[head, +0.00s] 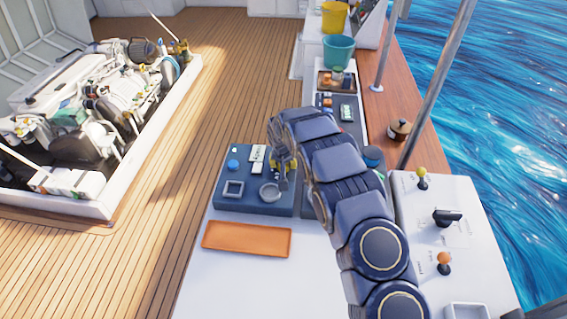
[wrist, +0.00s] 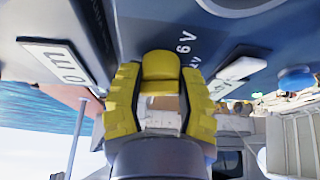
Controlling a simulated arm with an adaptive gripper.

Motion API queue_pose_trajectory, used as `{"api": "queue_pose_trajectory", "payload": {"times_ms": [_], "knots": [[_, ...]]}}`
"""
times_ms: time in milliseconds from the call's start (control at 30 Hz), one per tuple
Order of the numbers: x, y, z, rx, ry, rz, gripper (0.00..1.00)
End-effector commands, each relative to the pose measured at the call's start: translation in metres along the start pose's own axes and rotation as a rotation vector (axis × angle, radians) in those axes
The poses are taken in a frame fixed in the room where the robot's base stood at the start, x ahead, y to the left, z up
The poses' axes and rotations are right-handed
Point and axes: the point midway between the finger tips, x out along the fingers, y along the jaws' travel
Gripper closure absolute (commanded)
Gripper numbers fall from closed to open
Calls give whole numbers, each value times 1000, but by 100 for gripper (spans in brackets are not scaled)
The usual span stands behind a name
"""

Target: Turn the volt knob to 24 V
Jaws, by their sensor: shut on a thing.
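The volt knob (wrist: 160,66) shows in the wrist view as a yellow block on the dark blue panel (wrist: 135,20). My gripper (wrist: 160,85) has its yellow fingers on both sides of it and is shut on it. A "6 V" mark is printed right of the knob, and a second mark ending in V sits below it, partly hidden. I cannot tell which mark the knob points to. In the head view my gripper (head: 285,168) reaches down to the right part of the blue panel (head: 222,199), and my arm and fingers hide the knob.
The panel also bears a blue button (head: 233,165), white label plates (head: 257,158), a square dish (head: 233,189) and a round dish (head: 270,192). An orange tray (head: 247,238) lies in front. A white console (head: 470,205) with levers stands right; an engine (head: 100,100) sits left.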

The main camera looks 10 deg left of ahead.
Motion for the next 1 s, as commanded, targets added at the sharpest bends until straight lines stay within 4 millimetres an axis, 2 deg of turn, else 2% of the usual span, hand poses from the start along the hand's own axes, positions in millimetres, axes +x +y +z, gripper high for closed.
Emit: {"api": "queue_pose_trajectory", "payload": {"times_ms": [1000], "knots": [[2,-2,1,897,-3,368,97]]}}
